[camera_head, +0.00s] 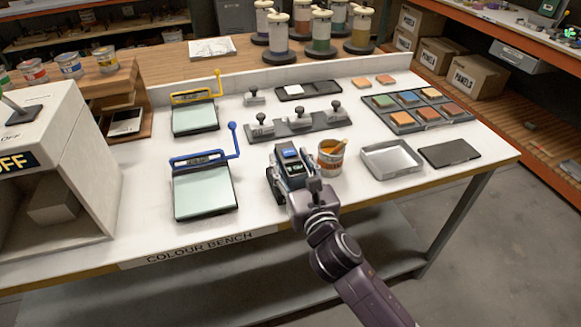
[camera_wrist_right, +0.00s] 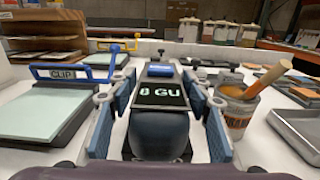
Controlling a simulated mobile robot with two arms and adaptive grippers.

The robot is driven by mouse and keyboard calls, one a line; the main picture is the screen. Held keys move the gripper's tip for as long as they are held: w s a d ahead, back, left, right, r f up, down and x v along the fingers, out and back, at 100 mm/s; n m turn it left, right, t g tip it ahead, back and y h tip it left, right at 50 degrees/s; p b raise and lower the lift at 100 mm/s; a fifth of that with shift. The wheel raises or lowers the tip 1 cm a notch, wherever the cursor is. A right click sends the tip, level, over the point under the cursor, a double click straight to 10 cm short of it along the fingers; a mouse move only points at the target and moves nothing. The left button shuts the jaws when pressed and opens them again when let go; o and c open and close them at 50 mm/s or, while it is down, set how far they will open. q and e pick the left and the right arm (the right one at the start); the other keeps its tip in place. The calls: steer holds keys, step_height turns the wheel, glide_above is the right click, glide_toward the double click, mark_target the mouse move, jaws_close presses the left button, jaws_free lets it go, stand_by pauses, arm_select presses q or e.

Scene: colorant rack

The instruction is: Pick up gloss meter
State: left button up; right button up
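The gloss meter (camera_head: 291,158), a small dark device with a blue top part, stands near the front middle of the bench. In the right wrist view its lit screen (camera_wrist_right: 161,94) reads "0 GU". My right gripper (camera_head: 290,172) is at the meter from the front, with one finger on each side of it. In the right wrist view the gripper (camera_wrist_right: 160,88) looks open, with narrow gaps between the blue-grey pads and the meter. Firm contact is not visible. The meter appears to rest on the bench. My left gripper is out of view.
An orange paint can (camera_head: 330,158) with a stick stands close right of the gripper. A blue-handled clip board (camera_head: 205,192) lies to the left. A metal tray (camera_head: 392,159) and dark pad (camera_head: 449,153) lie right. A grey strip (camera_head: 297,125) with knobbed weights lies behind.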

steer(key=shift+r, duration=0.1)
jaws_close()
steer(key=shift+r, duration=0.1)
step_height(320, 180, up, 20)
steer(key=p, duration=0.2)
